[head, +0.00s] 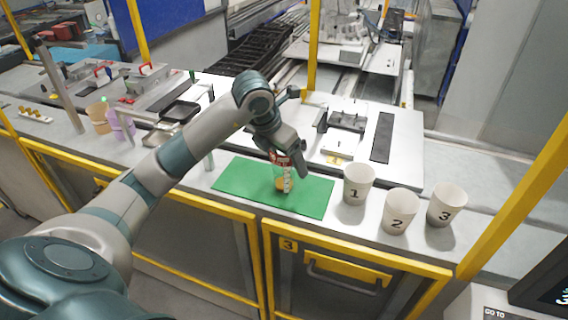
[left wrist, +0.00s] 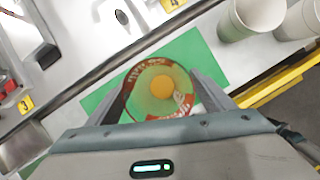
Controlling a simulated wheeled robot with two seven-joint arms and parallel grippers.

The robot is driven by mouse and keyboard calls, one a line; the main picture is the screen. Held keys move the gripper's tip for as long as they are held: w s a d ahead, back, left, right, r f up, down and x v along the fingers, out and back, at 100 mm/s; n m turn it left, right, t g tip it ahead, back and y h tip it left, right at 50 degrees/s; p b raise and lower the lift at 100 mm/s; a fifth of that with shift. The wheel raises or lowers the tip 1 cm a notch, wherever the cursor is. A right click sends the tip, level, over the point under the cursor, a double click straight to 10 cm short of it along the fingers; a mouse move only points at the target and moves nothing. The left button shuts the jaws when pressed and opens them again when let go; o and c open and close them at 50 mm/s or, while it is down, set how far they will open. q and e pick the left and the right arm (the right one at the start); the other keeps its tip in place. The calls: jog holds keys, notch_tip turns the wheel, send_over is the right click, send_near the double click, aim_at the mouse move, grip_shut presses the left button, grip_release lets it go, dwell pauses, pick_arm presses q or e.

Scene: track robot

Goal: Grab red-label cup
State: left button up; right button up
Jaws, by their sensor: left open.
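The red-label cup (head: 284,181) stands upright on the green mat (head: 238,178). It is clear, with a red and white label and something orange inside. In the left wrist view I look down into the cup (left wrist: 146,101), which sits between the two fingers. My left gripper (head: 287,166) is open, with its fingers on either side of the cup. The fingers partly cover the cup's upper part in the head view. I cannot tell whether either finger touches it. My right gripper is in neither view.
White paper cups numbered 1 (head: 357,184), 2 (head: 400,211) and 3 (head: 446,205) stand right of the mat. A light plate with fixtures (head: 402,125) lies behind it. A purple container (head: 120,124) and a tan cup (head: 98,117) stand at the left. A yellow-framed edge (head: 210,207) runs along the front.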

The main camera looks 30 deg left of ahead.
pick_arm(q)
jog(key=shift+p+x, duration=0.4)
jog(key=shift+x, duration=0.5)
jog(key=shift+w+f, duration=0.1)
jog(key=shift+f, duration=0.35)
jog(key=c, duration=1.1)
jog(key=shift+r, duration=0.15)
jog(key=shift+r+b, duration=0.8)
jog(key=shift+r, duration=0.25)
jog(key=s+d+r+b, duration=0.1)
jog(key=d+r, duration=0.2)
jog(key=s+d+r+b, duration=0.1)
jog(key=d+r, duration=0.1)
jog(key=d, duration=0.2)
jog(key=s+d+r+b, duration=0.1)
jog(key=d+r, duration=0.2)
jog(key=d, duration=0.1)
jog(key=shift+s+d+r, duration=0.1)
jog(key=shift+s+r, duration=0.2)
jog(key=shift+r, duration=0.1)
